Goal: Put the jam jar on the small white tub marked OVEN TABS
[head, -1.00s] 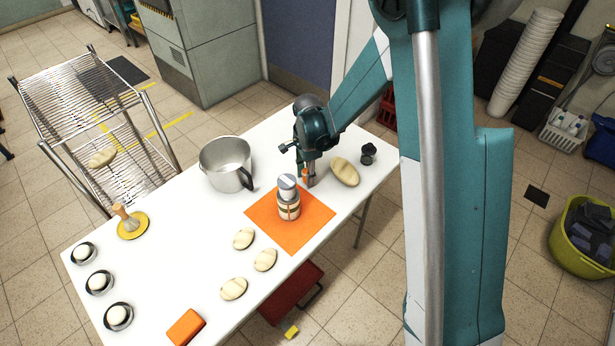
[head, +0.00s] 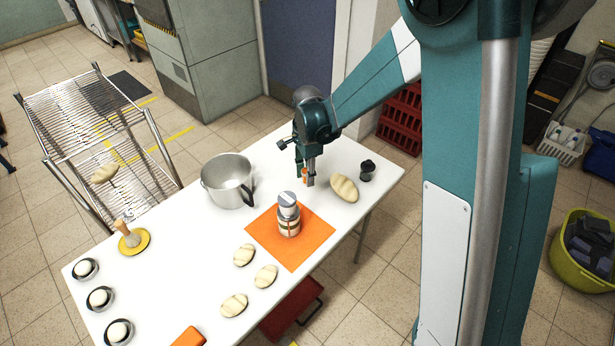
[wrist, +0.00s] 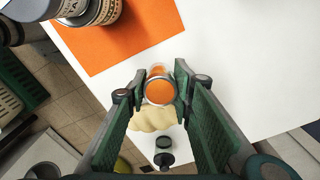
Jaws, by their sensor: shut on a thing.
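My gripper (head: 306,178) is shut on a small jar with orange contents, the jam jar (wrist: 159,91), held between the two green fingers in the wrist view. In the head view the jar (head: 305,174) is a small orange patch at the fingertips, above the table and behind the mat. A stack of two containers stands upright on the orange mat: a pale tub with a grey top (head: 288,200) over a wider labelled jar (head: 289,226). The wrist view cuts the stack off at top left, with letters like "TA" showing. The full OVEN TABS marking cannot be read.
The orange mat (head: 262,240) lies on the white table (head: 185,270). A bread roll (head: 344,187) and a small black object (head: 367,170) are to the right. A steel pot (head: 227,181) stands left, and several rolls lie in front.

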